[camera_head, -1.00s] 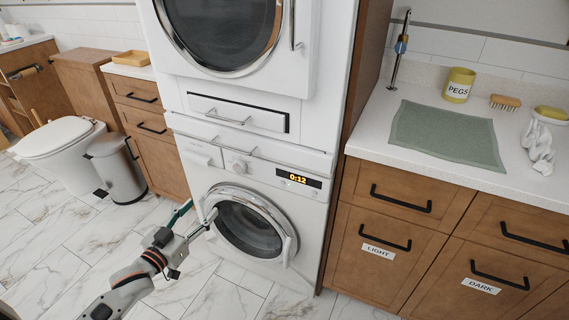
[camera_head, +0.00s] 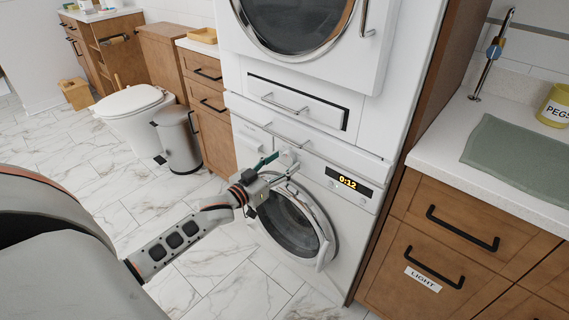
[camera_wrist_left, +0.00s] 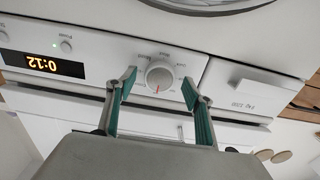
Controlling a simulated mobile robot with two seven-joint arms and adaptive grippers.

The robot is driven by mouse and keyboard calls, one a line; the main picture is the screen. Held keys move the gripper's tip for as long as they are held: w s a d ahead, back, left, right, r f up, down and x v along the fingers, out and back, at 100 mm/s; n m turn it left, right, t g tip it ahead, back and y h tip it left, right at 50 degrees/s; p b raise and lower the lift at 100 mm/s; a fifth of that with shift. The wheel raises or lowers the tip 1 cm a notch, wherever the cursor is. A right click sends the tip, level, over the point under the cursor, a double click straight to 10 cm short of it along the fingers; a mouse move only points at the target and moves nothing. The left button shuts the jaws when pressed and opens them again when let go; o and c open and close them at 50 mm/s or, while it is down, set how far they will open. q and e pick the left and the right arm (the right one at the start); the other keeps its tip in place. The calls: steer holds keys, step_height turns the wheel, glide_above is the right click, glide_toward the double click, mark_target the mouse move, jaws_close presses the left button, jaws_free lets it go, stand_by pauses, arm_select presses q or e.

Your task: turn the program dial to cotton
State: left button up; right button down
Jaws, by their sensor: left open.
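The program dial (camera_wrist_left: 159,76) is a round, pale grey knob with a red mark on the washer's front panel. In the wrist view, the panel appears upside down and the red mark points to the lower edge of the picture. Small words ring the dial, too small to read surely. My left gripper (camera_wrist_left: 160,88) is open, its two teal-lined fingers on either side of the dial; I cannot tell whether they touch it. In the head view, the left gripper (camera_head: 277,165) is at the washer's panel and partly covers the dial. My right gripper is not in view.
The washer's round door (camera_head: 290,222) with its handle is below the panel. The lit display (camera_head: 348,181) reads 0:12. A drawer with a bar handle (camera_head: 285,105) is above, under a second machine. Wooden cabinets flank the stack, and a bin (camera_head: 178,140) stands left.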

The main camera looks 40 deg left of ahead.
arm_select(q)
steer(key=shift+w, duration=0.2)
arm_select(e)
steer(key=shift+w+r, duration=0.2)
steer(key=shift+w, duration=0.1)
arm_select(q)
steer(key=c, duration=1.1)
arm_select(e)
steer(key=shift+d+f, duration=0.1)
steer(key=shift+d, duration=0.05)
arm_select(q)
steer(key=shift+r+m, duration=0.1)
steer(key=shift+m, duration=0.3)
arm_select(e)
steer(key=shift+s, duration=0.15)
